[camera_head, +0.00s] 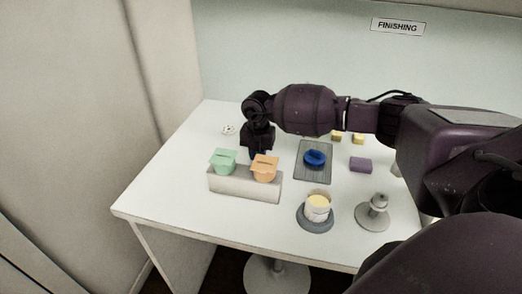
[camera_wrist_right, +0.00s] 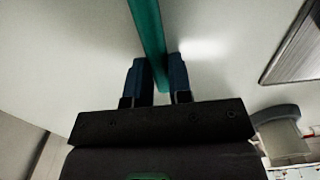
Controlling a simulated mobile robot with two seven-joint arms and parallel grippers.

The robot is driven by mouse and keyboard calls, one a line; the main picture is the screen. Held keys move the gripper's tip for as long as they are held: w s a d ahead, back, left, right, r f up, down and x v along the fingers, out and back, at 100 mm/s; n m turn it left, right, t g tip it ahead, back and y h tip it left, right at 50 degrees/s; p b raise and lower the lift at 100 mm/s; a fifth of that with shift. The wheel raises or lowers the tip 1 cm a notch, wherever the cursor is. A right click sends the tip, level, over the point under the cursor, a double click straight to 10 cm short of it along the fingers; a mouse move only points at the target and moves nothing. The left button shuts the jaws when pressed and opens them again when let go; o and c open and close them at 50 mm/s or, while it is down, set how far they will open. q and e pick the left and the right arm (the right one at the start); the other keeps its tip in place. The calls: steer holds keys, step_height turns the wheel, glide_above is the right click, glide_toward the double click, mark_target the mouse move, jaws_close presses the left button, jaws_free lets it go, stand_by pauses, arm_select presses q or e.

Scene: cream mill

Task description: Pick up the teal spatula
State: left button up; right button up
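The teal spatula shows in the right wrist view as a long teal bar (camera_wrist_right: 148,30) running from the top edge down between the two fingers. The rest of it is out of that view. In the head view I cannot make it out; my arm and gripper cover that part of the table. My right gripper (camera_wrist_right: 160,78) has its fingers close together, one on each side of the teal bar, and appears shut on it. In the head view this gripper (camera_head: 257,154) points down at the table behind the green and orange cups. My left gripper is not in view.
A grey holder (camera_head: 240,186) carries a green cup (camera_head: 224,156) and an orange cup (camera_head: 265,163) just in front of my gripper. Right of it are a grey mat (camera_head: 313,178) with a blue piece (camera_head: 315,157), a purple block (camera_head: 361,165), a cream jar (camera_head: 318,211) and a grey stand (camera_head: 373,216).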

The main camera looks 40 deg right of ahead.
jaws_close()
steer(key=shift+r, duration=0.1)
